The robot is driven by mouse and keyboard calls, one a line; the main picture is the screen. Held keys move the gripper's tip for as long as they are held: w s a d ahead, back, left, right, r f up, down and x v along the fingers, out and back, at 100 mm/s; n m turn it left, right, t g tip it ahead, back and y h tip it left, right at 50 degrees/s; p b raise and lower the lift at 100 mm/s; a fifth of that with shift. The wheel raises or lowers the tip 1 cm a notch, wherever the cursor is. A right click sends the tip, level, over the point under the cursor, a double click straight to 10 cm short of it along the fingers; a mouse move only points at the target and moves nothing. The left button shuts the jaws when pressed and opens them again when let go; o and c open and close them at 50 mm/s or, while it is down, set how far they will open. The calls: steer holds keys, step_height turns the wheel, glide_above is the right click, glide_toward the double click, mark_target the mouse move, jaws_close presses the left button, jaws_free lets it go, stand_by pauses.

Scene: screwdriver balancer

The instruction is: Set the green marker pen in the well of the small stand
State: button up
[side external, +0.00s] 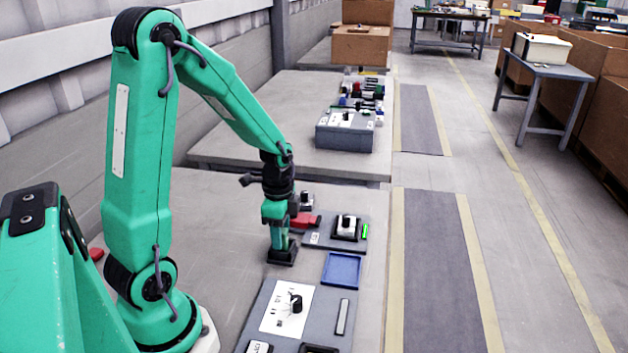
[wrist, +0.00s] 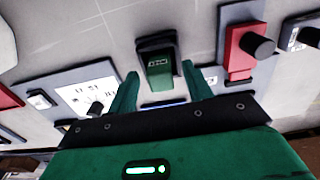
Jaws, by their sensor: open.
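The green marker pen (wrist: 160,72) shows in the wrist view as a short green block with small dark marks on it. Its far end sits inside the black small stand (wrist: 157,42). My gripper (wrist: 162,88) is open, with one green finger on each side of the pen and a visible gap on both sides. In the side view, my gripper (side external: 279,232) points down right above the black stand (side external: 282,256) on the table. There, green fingers and pen overlap, so I cannot tell them apart. How deep the pen sits in the well is unclear.
A blue tray (side external: 342,269) lies right of the stand. A grey board with a white sheet (side external: 287,307) is in front. Bare table (side external: 225,215) lies to the left.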

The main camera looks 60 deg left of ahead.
steer(key=shift+r, duration=3.85)
steer(key=shift+r, duration=0.15)
steer(key=shift+r, duration=2.35)
steer(key=shift+d, duration=0.1)
steer(key=s+d+r+n+t, duration=0.5)
steer(key=s+d+n, duration=0.3)
steer(key=d, duration=0.3)
steer(key=shift+d+r+n+t, duration=0.3)
steer(key=shift+d+r+n, duration=0.15)
steer(key=shift+r, duration=0.3)
